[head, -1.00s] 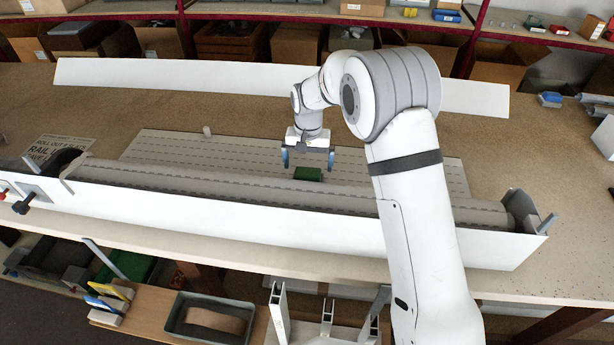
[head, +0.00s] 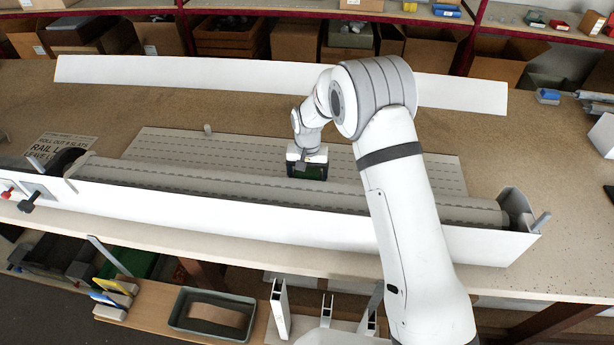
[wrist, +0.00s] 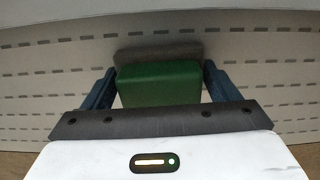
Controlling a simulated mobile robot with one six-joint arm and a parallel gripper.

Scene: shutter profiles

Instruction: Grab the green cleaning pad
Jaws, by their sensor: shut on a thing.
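The green cleaning pad (head: 306,171) is a small block on the slatted grey shutter sheet on the bench. In the wrist view the pad (wrist: 159,83) shows a green body with a grey layer along its far side. My gripper (head: 306,176) is down at the pad. In the wrist view its two blue fingers (wrist: 159,88) stand on either side of the pad and are shut on it. Whether the pad touches the slats is hidden in the head view by my gripper.
A long white housing (head: 270,217) with a slatted roll (head: 240,182) lies along the bench front. A long white strip (head: 200,78) lies behind. A small peg (head: 208,129) stands at the sheet's back edge. A printed sign (head: 62,147) lies at left.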

